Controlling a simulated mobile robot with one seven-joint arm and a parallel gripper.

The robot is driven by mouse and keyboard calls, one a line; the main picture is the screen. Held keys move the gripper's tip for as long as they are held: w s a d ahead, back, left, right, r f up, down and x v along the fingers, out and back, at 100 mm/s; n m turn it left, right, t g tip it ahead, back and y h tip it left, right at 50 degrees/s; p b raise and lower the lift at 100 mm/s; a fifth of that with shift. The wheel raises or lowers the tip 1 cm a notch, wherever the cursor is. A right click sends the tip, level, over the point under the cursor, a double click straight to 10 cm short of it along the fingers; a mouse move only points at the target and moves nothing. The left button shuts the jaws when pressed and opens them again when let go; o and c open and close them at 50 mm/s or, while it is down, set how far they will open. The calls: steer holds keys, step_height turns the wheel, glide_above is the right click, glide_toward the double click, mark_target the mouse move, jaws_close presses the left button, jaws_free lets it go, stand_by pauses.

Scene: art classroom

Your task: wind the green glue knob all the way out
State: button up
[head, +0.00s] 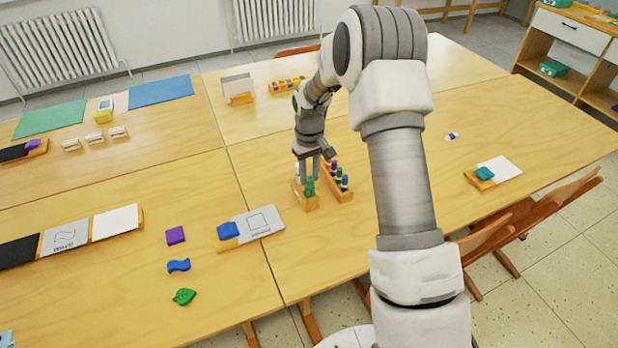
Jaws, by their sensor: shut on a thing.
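The green glue knob (310,187) is small in the head view and stands upright at the front end of a wooden holder (312,205) near the middle of the table. My gripper (311,175) points down at it from above, its fingers shut on the green knob. The fingers and wrist hide part of the knob and what is behind it. The fine shape of the knob and how far it is wound out are too small to tell.
A second wooden holder (347,197) with purple, green and blue-capped sticks stands close at the right. A card stand with a blue piece (228,230) is at the left. Loose purple (175,235), blue (179,265) and green (184,296) pieces lie further left. The table front is clear.

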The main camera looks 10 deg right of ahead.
stand_by(0.3)
steer(key=m, duration=0.5)
steer(key=shift+b, duration=0.4)
steer(key=m, duration=0.6)
steer(key=shift+m, duration=0.3)
steer(key=o, duration=1.4)
steer(key=shift+o, duration=0.2)
steer(key=n, duration=0.5)
steer(key=shift+n, duration=0.4)
steer(key=n, duration=0.5)
steer(key=shift+n, duration=0.4)
